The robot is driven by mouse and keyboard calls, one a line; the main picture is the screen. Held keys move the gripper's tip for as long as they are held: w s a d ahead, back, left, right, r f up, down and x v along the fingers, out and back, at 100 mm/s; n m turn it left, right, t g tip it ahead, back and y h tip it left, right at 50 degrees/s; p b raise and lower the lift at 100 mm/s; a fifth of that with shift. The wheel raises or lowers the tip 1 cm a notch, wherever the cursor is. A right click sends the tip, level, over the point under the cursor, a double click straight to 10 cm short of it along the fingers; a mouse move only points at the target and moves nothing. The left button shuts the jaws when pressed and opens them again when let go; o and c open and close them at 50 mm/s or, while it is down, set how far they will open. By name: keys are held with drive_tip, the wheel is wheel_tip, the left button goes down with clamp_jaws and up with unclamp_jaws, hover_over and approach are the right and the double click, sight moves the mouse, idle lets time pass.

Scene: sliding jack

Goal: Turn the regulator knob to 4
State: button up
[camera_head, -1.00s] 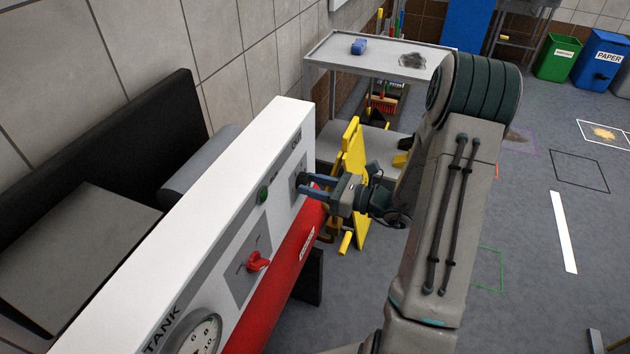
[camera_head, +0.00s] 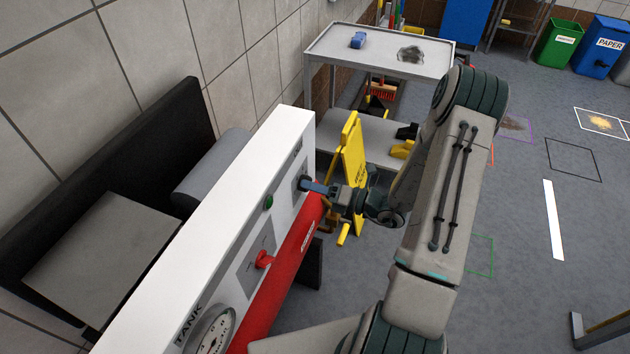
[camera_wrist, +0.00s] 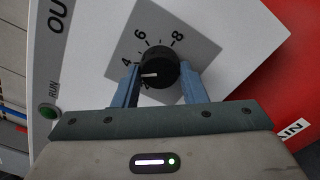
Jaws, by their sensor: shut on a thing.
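The regulator knob (camera_wrist: 157,66) is black and round, with a white pointer line, on a grey plate (camera_wrist: 190,45) on the white panel. The plate has the numbers 4, 6 and 8 around the knob. In the wrist view the pointer points left, close to and slightly below the 4. My gripper (camera_wrist: 158,75) has its two blue fingers on either side of the knob and is shut on it. In the head view my gripper (camera_head: 316,187) is at the far end of the panel, and its fingers largely hide the knob.
A red handle (camera_head: 264,259) and a gauge (camera_head: 213,332) are nearer on the panel. A green button (camera_head: 268,202) sits between the handle and knob. A red tank (camera_head: 285,265) runs below. A yellow folding sign (camera_head: 352,165) and a grey cart (camera_head: 385,50) stand just beyond my gripper.

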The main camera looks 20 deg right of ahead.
drive_tip(key=shift+m+p, duration=0.3)
drive_tip(key=shift+m, duration=0.3)
drive_tip(key=shift+s, duration=0.1)
drive_tip(key=o, duration=1)
drive_tip(key=b+v, duration=0.2)
drive_tip(key=v, duration=1.2)
drive_tip(key=shift+b, duration=0.3)
drive_tip(key=shift+a, duration=0.1)
